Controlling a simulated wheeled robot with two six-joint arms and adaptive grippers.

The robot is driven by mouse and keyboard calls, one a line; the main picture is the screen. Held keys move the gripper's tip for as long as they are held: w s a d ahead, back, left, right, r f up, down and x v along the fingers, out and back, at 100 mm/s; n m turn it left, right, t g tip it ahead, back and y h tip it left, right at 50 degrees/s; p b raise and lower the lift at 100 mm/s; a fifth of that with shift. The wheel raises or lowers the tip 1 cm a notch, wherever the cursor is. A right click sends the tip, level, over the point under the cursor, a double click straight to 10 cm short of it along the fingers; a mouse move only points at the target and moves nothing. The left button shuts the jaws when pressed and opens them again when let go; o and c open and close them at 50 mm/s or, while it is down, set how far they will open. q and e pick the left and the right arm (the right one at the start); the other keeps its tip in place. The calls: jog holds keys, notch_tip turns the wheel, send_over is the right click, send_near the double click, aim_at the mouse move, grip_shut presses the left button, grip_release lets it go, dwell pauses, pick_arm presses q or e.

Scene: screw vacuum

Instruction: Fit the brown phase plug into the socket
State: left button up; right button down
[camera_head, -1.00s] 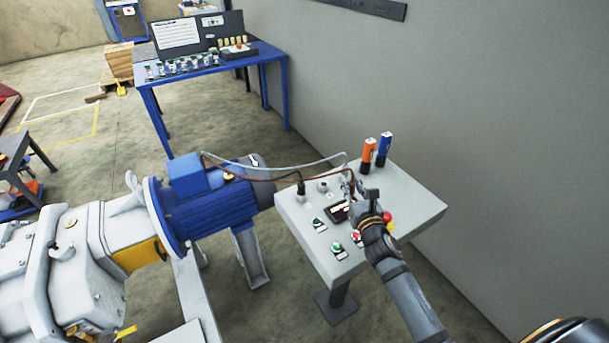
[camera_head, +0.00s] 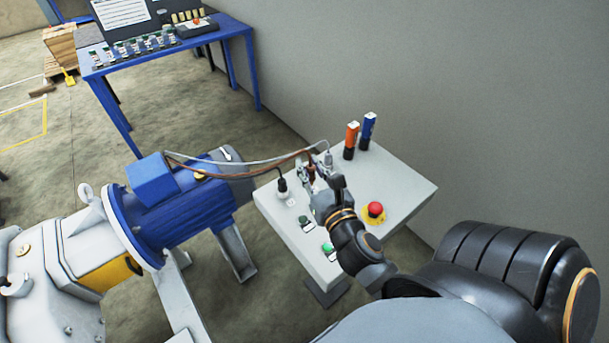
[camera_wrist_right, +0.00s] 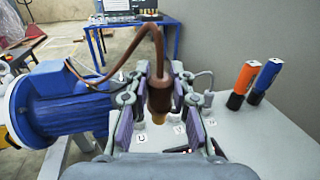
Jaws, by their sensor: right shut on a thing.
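The brown phase plug (camera_wrist_right: 160,95) hangs upright between the finger pads of my right gripper (camera_wrist_right: 158,110), its brown cable rising above it. In the head view my right gripper (camera_head: 312,182) is over the far part of the grey control panel (camera_head: 405,180), shut on the plug (camera_head: 311,172). The plug's lower end appears above the panel top; the socket directly under it is hidden, so I cannot tell whether they touch. A black plug (camera_head: 282,186) stands in the panel on the left. A grey plug (camera_head: 328,158) stands on the right. My left gripper is out of view.
Orange (camera_head: 351,138) and blue (camera_head: 368,130) testers stand at the panel's back edge. A red emergency button (camera_head: 375,209) and a green button (camera_head: 327,248) are on the panel. The blue motor (camera_head: 175,215) is to the left, with cables running across from it.

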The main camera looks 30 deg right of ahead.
jog(key=w+d+f+b, duration=0.1)
jog(key=w+f, duration=0.1)
jog(key=w, duration=0.1)
jog(key=w+d+f+b, duration=0.1)
jog(key=w+d+f, duration=0.1)
jog(key=w+f, duration=0.1)
jog(key=w+d+f+b, duration=0.1)
jog(key=w+d+f, duration=0.1)
jog(key=w+f, duration=0.1)
jog(key=shift+w+d+f, duration=0.15)
jog(key=shift+w+d, duration=0.1)
jog(key=shift+w, duration=0.05)
jog(key=shift+w+f, duration=0.1)
jog(key=shift+f, duration=0.15)
notch_tip(320, 180, down, 3)
jog(key=shift+w+d+f+b, duration=0.1)
jog(key=shift+b, duration=0.75)
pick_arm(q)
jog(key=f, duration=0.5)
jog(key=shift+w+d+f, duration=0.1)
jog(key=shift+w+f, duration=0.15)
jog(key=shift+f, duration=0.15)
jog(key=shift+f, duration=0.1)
pick_arm(e)
jog(key=c, duration=1.2)
grip_release()
jog(key=shift+o, duration=0.2)
